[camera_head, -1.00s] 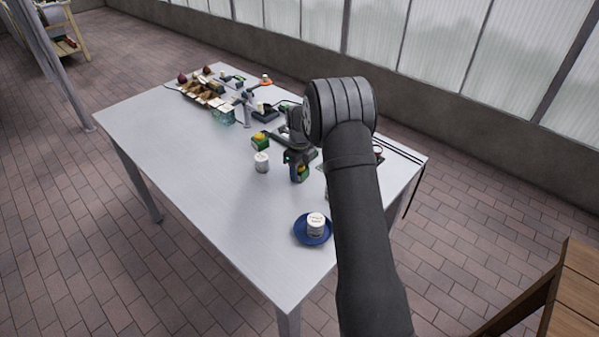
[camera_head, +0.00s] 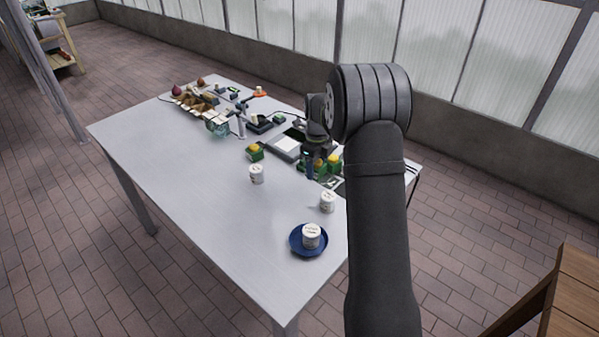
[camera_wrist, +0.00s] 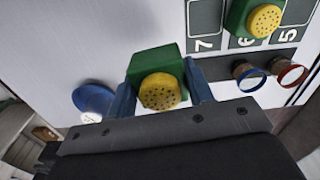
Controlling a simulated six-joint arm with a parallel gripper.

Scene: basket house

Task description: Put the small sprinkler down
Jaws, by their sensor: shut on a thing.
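The small sprinkler is a green block with a yellow dotted head (camera_wrist: 158,90). In the wrist view it sits between the two blue-grey fingers of my gripper (camera_wrist: 160,88), which is shut on it. A second green-and-yellow sprinkler (camera_wrist: 255,18) stands on a grey board with numbered fields (camera_wrist: 205,18), apart from the held one. In the head view my gripper (camera_head: 313,170) is at the table's right side, partly hidden by my arm. I cannot tell whether the held sprinkler touches the table.
Another green-and-yellow block (camera_head: 255,152) stands left of the gripper. White tubs (camera_head: 257,174) stand in front, one on a blue dish (camera_head: 297,249). Two ringed lenses (camera_wrist: 290,75) lie by the board.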

